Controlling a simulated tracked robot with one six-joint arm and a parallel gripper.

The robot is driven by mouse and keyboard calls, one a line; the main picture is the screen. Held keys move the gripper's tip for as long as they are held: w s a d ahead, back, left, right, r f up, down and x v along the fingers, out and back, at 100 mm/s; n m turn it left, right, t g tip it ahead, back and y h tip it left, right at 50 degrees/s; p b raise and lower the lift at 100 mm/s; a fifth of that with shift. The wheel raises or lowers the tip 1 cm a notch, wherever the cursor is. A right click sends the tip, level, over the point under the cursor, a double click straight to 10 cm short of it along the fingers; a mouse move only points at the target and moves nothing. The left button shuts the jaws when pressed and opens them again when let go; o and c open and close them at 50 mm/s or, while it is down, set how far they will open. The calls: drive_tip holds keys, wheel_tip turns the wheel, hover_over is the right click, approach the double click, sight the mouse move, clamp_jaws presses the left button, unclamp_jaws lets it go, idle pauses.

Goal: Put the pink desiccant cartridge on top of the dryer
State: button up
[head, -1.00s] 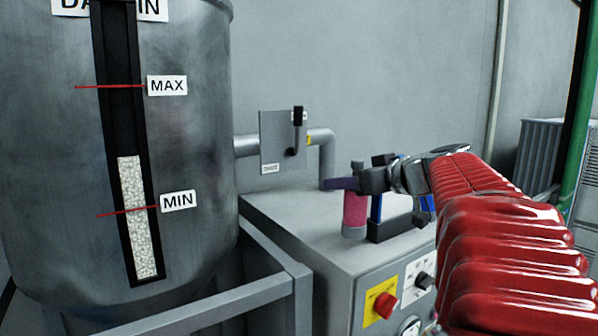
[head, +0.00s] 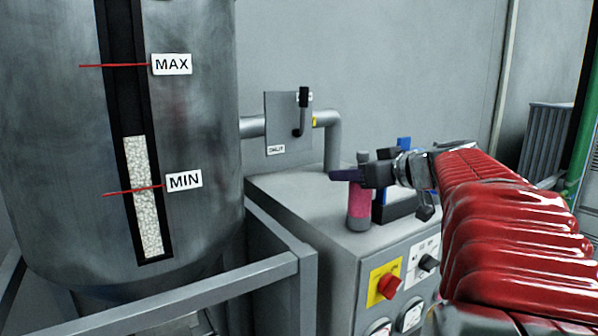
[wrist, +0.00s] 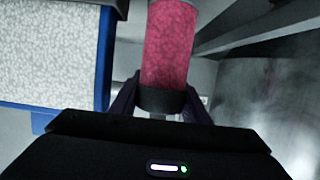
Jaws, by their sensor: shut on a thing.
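The pink desiccant cartridge (head: 359,203) is an upright pink cylinder with grey end caps. My gripper (head: 345,176) is shut on its upper part. In the wrist view, my gripper's fingers (wrist: 160,104) lie on either side of the dark cap of the cartridge (wrist: 170,45). The dryer (head: 290,208) is a grey cabinet with a flat top. The cartridge shows over the front part of that top. I cannot tell whether its base touches the surface.
A dark holder with blue parts (head: 397,208) stands on the dryer just right of the cartridge. A pipe with a lever plate (head: 285,125) rises behind. A large metal bin (head: 60,150) and a rail (head: 210,285) stand at left. The dryer top left of the cartridge is clear.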

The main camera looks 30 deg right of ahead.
drive_tip(key=shift+f, duration=0.35)
drive_tip(key=o, duration=1.5)
drive_tip(key=shift+f, duration=0.1)
drive_tip(key=v, duration=1.3)
drive_tip(key=shift+s, duration=0.4)
